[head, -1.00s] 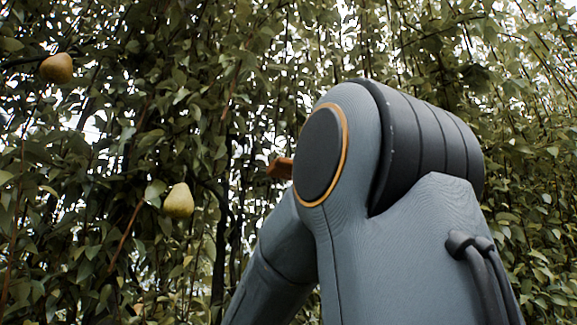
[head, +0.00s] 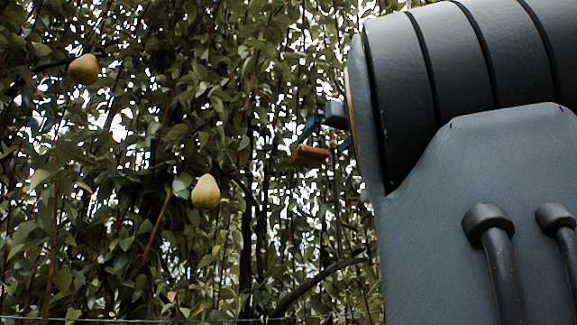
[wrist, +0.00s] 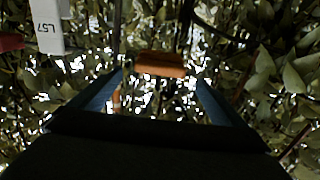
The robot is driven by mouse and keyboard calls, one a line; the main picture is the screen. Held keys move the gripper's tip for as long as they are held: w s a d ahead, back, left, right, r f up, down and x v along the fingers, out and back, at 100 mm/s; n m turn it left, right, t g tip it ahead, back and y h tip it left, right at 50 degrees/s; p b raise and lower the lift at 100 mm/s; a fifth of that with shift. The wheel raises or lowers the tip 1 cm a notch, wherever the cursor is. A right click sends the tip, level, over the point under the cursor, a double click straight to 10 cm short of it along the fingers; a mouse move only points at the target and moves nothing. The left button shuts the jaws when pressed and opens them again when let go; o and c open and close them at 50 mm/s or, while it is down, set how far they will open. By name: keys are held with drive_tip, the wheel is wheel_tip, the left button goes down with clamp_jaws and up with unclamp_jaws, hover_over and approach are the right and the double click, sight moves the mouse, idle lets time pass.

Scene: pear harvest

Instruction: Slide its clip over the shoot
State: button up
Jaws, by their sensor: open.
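My gripper (wrist: 160,80) is open in the wrist view, with a blue finger on each side. An orange-brown block (wrist: 160,65) lies between or just beyond the fingertips; I cannot tell whether it is the clip or whether it touches them. It also shows in the head view (head: 309,157), just below my gripper's blue fingers (head: 323,137). A white tag (wrist: 47,26) with dark marking, seemingly L57 turned over, hangs at the upper left of the wrist view. Thin dark stems stand behind the block; which is the shoot, I cannot tell.
Dense leaves and branches fill the background. A red piece (wrist: 10,42) shows left of the tag. A thin wire (head: 150,320) runs along the bottom.

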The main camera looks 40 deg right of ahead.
sight(316, 149)
drive_tip(key=p+x, duration=0.2)
drive_tip(key=x, duration=0.5)
drive_tip(key=shift+f+p, duration=0.1)
drive_tip(key=shift+p, duration=0.3)
drive_tip(key=shift+c, duration=0.2)
